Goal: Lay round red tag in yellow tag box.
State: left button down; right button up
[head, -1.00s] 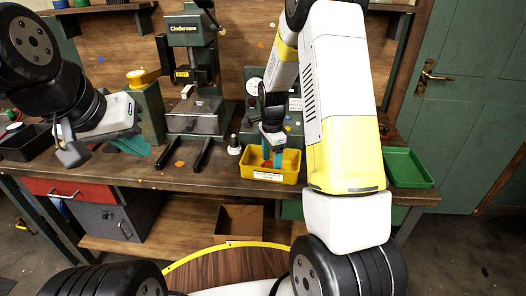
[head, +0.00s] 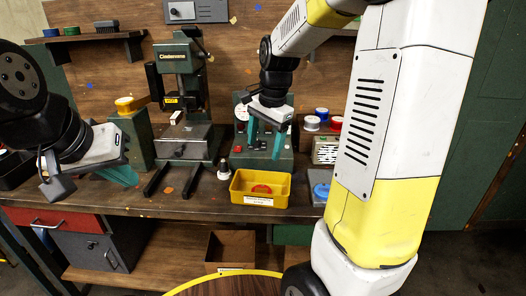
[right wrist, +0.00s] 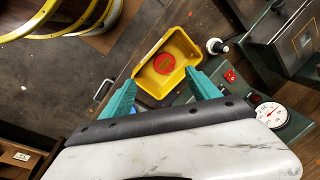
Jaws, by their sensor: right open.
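The round red tag (head: 261,189) lies inside the yellow tag box (head: 259,200), which stands at the front of the bench. The right wrist view shows the tag (right wrist: 164,63) flat on the floor of the box (right wrist: 192,45). My right gripper (head: 265,142) is open and empty, above and behind the box in the head view, with its teal fingers apart. In the right wrist view its fingers (right wrist: 158,88) frame the near end of the box. My left gripper (head: 122,174) hangs over the left of the bench; I cannot tell its opening.
A green drill press (head: 183,90) stands left of the box. A dark-topped white knob (head: 224,172) is close to the box's left. A green gauge unit (head: 280,150) stands behind the box. A blue round thing (head: 321,190) lies to its right, partly behind my arm.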

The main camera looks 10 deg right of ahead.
jog(key=s+r+n+t, duration=0.1)
jog(key=s+r+n, duration=0.1)
jog(key=s, duration=0.4)
jog(key=s+a+r+n+t, duration=0.1)
jog(key=s+r+n+t, duration=0.1)
jog(key=s+n, duration=0.3)
jog(key=s+r+n+t+y, duration=0.1)
jog(key=s+r+n, duration=0.2)
jog(key=s, duration=0.4)
jog(key=shift+a+n, duration=0.35)
jog(key=shift+n, duration=0.35)
jog(key=shift+w, duration=0.1)
